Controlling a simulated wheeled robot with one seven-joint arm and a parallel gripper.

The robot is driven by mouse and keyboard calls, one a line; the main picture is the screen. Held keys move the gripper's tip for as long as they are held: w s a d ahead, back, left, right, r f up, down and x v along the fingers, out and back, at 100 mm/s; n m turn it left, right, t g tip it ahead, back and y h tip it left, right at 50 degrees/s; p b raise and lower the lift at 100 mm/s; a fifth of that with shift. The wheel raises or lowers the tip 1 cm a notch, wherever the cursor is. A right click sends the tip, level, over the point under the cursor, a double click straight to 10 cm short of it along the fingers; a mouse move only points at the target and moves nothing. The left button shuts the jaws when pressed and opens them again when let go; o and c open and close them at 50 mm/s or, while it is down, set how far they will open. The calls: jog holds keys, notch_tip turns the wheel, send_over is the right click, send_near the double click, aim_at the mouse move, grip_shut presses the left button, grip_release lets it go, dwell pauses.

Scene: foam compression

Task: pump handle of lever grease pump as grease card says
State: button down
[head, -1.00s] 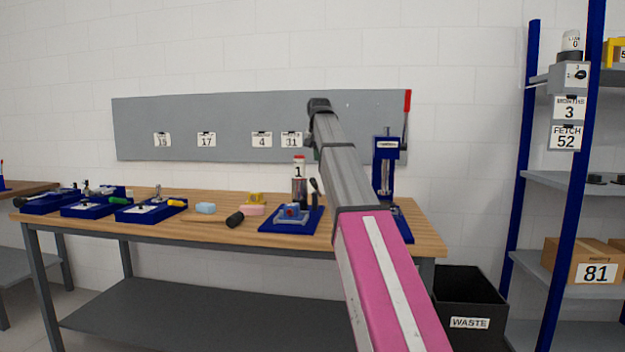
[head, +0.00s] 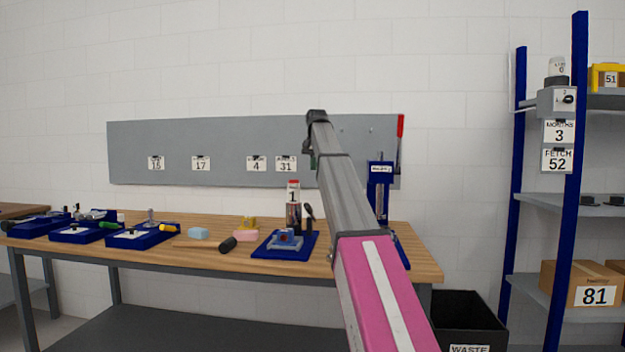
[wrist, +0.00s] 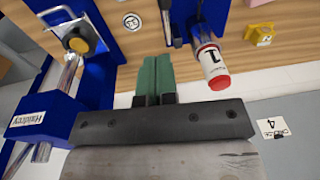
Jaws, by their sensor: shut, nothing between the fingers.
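My gripper's green fingers are shut and empty. In the head view my arm mostly hides them. Numbered cards hang on the grey board, including 4 (head: 256,163) and 31 (head: 286,163); I cannot tell which is the grease card.
A blue press (head: 380,185) with a red-gripped lever (head: 400,127) stands right of my arm, close left of my gripper in the wrist view (wrist: 85,40). Blue trays, sponges and a dark-headed tool (head: 228,244) lie along the bench. A waste bin (head: 468,320) and shelves stand right.

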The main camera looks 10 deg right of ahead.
send_over(311, 213)
notch_tip(311, 213, down, 9)
jog(key=shift+s+f, duration=0.35)
jog(key=shift+f, duration=0.2)
jog(key=shift+s+f, duration=0.3)
jog(key=shift+f, duration=0.2)
jog(key=shift+s+a+f, duration=0.15)
jog(key=shift+a+f, duration=0.1)
jog(key=shift+f, duration=0.35)
